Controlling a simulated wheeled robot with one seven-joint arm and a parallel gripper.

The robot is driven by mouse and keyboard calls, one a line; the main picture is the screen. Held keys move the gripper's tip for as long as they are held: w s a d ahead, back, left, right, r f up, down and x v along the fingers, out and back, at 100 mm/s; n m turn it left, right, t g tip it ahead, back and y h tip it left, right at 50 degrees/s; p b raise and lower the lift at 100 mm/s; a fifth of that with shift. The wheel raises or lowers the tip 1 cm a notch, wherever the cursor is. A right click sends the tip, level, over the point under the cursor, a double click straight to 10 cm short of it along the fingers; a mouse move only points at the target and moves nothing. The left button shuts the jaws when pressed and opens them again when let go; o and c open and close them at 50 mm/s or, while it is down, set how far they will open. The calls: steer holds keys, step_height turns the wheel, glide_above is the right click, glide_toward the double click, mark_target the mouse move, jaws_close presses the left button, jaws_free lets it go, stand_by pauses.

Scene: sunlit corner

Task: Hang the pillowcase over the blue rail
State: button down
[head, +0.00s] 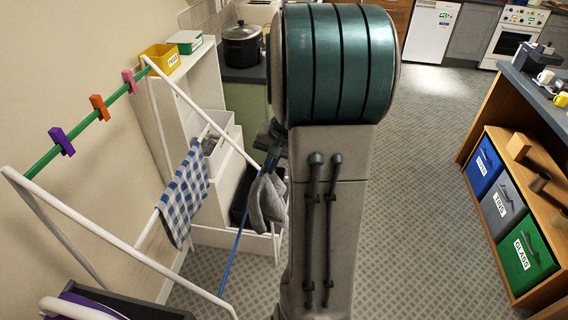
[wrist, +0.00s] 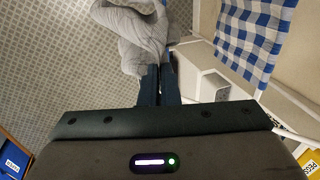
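The grey pillowcase (head: 267,203) hangs bunched below my gripper (head: 271,148), beside the upper end of the blue rail (head: 232,257). In the wrist view the pillowcase (wrist: 135,38) narrows toward the tips of my gripper (wrist: 157,72). The two dark fingers are close together and look shut on its edge. The blue rail runs low along the near side of the white drying rack (head: 90,236). I cannot tell whether the cloth touches or crosses the rail; the cloth and my arm hide that end.
A blue checked cloth (head: 184,196) hangs over a white rail left of the pillowcase. A green rail (head: 88,122) with several pegs is higher up. A white shelf unit (head: 208,75) stands behind the rack. Open floor (head: 420,190) lies to the right, before the bin shelf (head: 541,196).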

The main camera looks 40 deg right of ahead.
steer(key=w+a+p, duration=0.5)
steer(key=w+a, duration=0.7)
step_height(320, 180, down, 18)
steer(key=b, duration=1.1)
steer(key=s+d+f+t+y+b, duration=0.2)
steer(key=s+d+f+b, duration=0.2)
steer(key=s+d+b, duration=0.8)
step_height(320, 180, down, 10)
steer(key=w+a+t+y+b, duration=0.1)
steer(key=t+y+b, duration=0.2)
steer(key=b, duration=1.5)
steer(key=shift+w, duration=0.15)
steer(key=shift+a+r, duration=0.1)
steer(key=shift+r, duration=0.05)
steer(key=c, duration=1)
jaws_free()
